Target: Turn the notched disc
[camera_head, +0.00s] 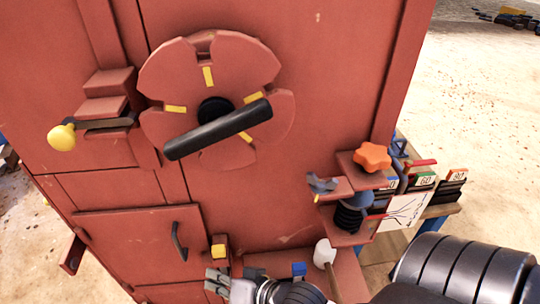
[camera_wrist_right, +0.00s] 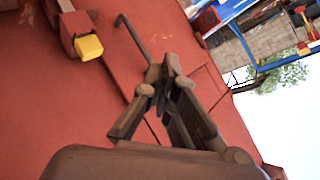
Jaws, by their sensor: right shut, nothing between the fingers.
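The notched disc (camera_head: 240,72) is red with yellow marks and sits on the upper front of the red machine in the head view. A thick black bar handle (camera_head: 218,128) lies across it, tilted up to the right. A yellow-knobbed pin (camera_head: 62,136) sits in a bracket left of the disc; I cannot tell whether its dark shaft enters a notch. My right gripper (camera_head: 216,279) is low in the head view, below and apart from the disc. In the right wrist view the gripper (camera_wrist_right: 163,82) is shut and empty. My left gripper is not in view.
A small door with a dark bent handle (camera_head: 179,241) and a yellow latch block (camera_head: 218,251) is near my right gripper. The handle (camera_wrist_right: 133,36) and block (camera_wrist_right: 88,47) also show in the wrist view. An orange star knob (camera_head: 372,157) stands at right.

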